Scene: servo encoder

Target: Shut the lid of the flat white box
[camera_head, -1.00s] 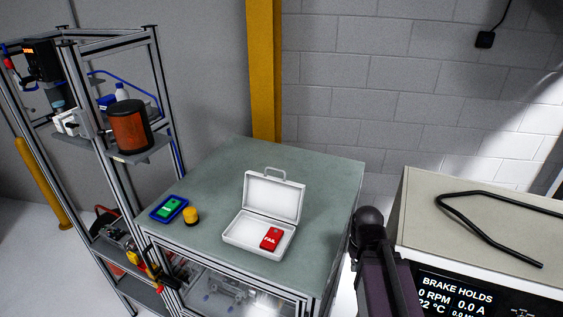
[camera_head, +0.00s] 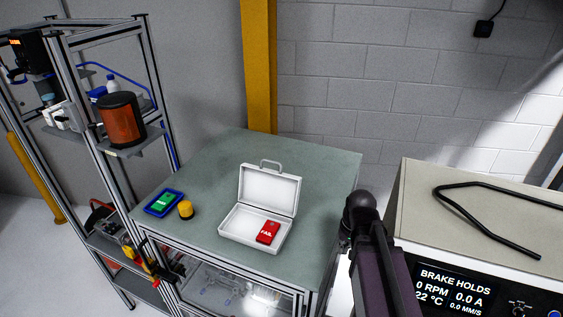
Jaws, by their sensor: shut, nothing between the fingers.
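The flat white box (camera_head: 228,233) sits on the grey-green top of the bench. Its lid (camera_head: 269,189) stands open, upright at the back edge, with a handle (camera_head: 270,163) on top. A red block marked FAIL (camera_head: 267,232) lies inside the box, in the right part of the base. Part of my dark arm shows at the lower right, beyond the bench's right edge and apart from the box. My gripper cannot be made out in this view.
A shelf rack (camera_head: 147,60) stands at the left. A cabinet (camera_head: 430,215) with a display and a bent black rod stands right. The bench top behind the box is clear.

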